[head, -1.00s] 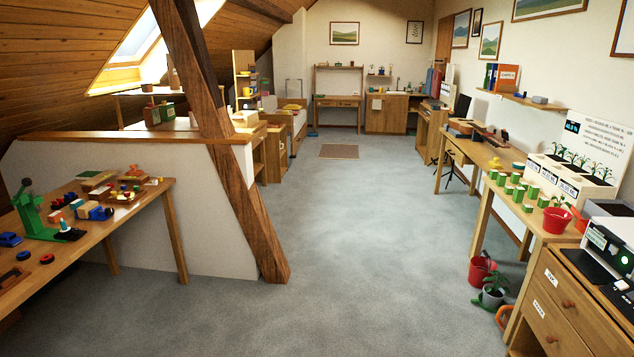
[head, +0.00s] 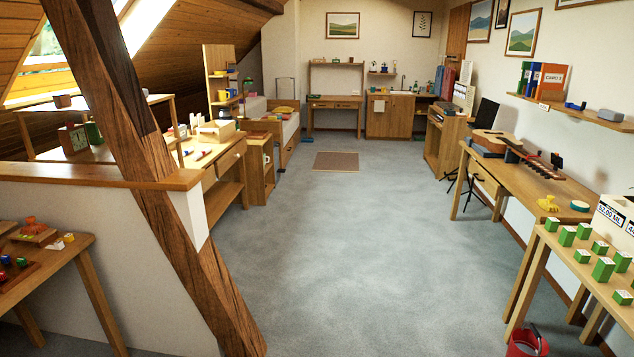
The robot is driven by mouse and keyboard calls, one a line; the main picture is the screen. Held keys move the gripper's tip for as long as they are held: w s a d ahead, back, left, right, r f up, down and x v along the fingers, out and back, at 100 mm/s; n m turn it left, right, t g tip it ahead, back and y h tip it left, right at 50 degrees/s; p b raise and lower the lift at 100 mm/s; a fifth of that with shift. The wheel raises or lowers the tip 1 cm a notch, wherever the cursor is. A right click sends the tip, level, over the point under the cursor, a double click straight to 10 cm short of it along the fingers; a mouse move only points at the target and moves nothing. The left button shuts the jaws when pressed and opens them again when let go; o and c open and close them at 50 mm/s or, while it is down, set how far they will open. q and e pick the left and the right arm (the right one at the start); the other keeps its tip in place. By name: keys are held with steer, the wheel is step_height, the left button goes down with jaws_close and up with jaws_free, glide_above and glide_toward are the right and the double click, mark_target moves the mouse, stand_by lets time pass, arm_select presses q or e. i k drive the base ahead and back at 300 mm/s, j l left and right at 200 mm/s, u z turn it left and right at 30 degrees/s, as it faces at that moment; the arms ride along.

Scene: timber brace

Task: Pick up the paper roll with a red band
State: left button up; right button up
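I cannot make out a paper roll with a red band in the head view. Small items stand on the desk (head: 228,160) behind the half wall at the left, too small to tell apart. Neither of my grippers is in the head view.
A slanted timber brace (head: 150,170) rises at the left beside the half wall (head: 90,240). A toy table (head: 75,245) stands at the lower left. A table with green boxes (head: 545,238), a guitar table (head: 560,190) and a red bucket (head: 527,343) line the right. The middle carpet (head: 345,230) is clear.

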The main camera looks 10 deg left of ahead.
mark_target(203, 153)
steer(key=i+z, duration=0.15)
steer(key=i, duration=0.95)
steer(key=i+j+z, duration=0.1)
steer(key=i, duration=0.95)
steer(key=i+u, duration=0.35)
steer(key=i, duration=0.15)
steer(key=i+l+u, duration=0.15)
steer(key=i+u, duration=0.15)
steer(key=i, duration=0.2)
